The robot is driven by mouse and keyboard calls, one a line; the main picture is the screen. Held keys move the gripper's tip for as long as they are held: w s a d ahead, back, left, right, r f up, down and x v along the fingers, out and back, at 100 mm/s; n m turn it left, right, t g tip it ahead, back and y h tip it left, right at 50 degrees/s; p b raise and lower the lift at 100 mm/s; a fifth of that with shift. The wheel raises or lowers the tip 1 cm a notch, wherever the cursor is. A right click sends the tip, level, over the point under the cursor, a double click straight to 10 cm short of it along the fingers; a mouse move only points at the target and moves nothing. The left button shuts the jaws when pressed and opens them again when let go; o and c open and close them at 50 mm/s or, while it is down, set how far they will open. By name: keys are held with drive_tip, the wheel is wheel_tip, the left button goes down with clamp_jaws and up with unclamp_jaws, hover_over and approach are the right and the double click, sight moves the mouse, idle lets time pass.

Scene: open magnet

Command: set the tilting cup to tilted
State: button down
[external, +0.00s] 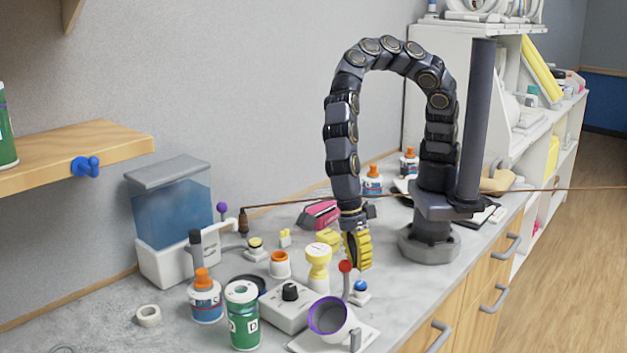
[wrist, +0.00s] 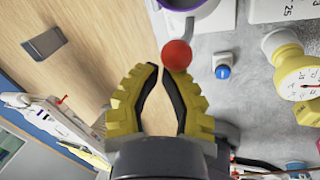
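The tilting cup (external: 345,330) is pale with a purple rim. It sits on a white base plate (external: 366,338) near the counter's front edge, its mouth leaning toward the left and the camera. A grey lever with a red ball (external: 346,267) stands beside it. In the wrist view the cup (wrist: 196,8) is cut off at the top, and the red ball (wrist: 177,55) is just beyond my fingertips. My gripper (external: 360,266) points down near the ball. In the wrist view its yellow fingers (wrist: 161,68) show a narrow, empty gap; whether a tip touches the ball I cannot tell.
A blue button (external: 360,287) and a yellow dial gauge (external: 318,262) stand close by. A box with a black knob (external: 291,305) and a green can (external: 242,315) are left of the cup. The counter's front edge and drawer handles (external: 440,336) lie to the right.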

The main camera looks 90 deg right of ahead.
drive_tip(key=shift+w+a+r, duration=0.2)
drive_tip(key=shift+w+a, duration=0.45)
drive_tip(key=shift+w+a+r, duration=0.15)
drive_tip(key=shift+w+a, duration=0.7)
drive_tip(key=shift+w, duration=0.1)
drive_tip(key=shift+w+r, duration=0.2)
drive_tip(key=shift+w, duration=0.1)
drive_tip(key=shift+s+r, duration=0.1)
drive_tip(key=shift+s, duration=0.4)
drive_tip(key=s+d, duration=0.1)
drive_tip(key=s, duration=0.3)
wheel_tip(320, 180, up, 7)
hover_over(344, 266)
drive_tip(key=w+a, duration=0.2)
drive_tip(key=a, duration=0.1)
drive_tip(key=shift+w+a, duration=0.1)
drive_tip(key=shift+w, duration=0.1)
